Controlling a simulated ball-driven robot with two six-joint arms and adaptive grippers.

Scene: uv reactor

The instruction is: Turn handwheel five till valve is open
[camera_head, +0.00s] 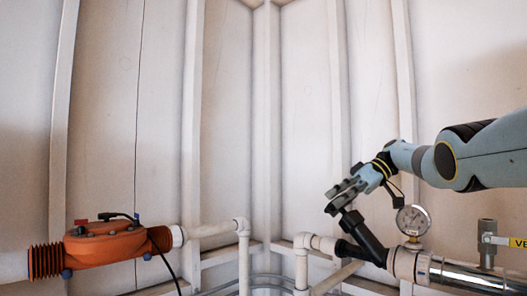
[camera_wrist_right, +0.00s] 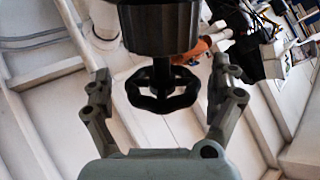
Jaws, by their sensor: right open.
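A black handwheel (camera_wrist_right: 163,90) shows in the right wrist view, on a stem below a dark valve body (camera_wrist_right: 158,28). No number is readable on it. My right gripper (camera_wrist_right: 163,95) is open, with one finger on each side of the handwheel and a visible gap on both sides. In the head view my right gripper (camera_head: 342,193) is at the upper end of the black angled valve (camera_head: 362,235); the handwheel is largely hidden there by the fingers. My left gripper is not in view.
A round pressure gauge (camera_head: 413,220) stands close to the right of the black valve, below my right arm. An orange reactor unit (camera_head: 104,245) is at the left. White pipes (camera_head: 244,255) run between.

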